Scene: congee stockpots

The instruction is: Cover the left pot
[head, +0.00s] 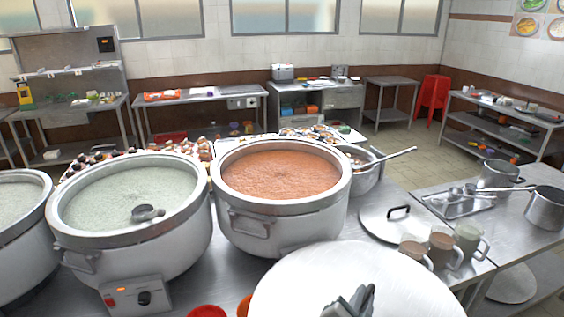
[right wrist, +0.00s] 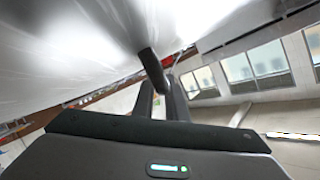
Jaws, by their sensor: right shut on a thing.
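A large steel pot of pale green congee (head: 88,238) stands open at the left, with a small ladle (head: 147,213) at its surface. A second large pot of orange-red congee (head: 262,232) stands open to its right. Part of another open pot (head: 22,262) shows at the left edge. My right gripper (head: 348,303) is shut on the handle (right wrist: 150,66) of a round metal lid (head: 400,283), held in front of the orange pot at the bottom. The lid's surface (right wrist: 60,50) fills the upper left of the right wrist view. My left gripper is not in view.
Another lid (head: 372,226) with a black handle lies on the counter right of the orange pot. Cups (head: 441,248), a small pot with a ladle (head: 365,176) and saucepans (head: 545,208) stand nearby. A control box (head: 135,297) sits before the green pot.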

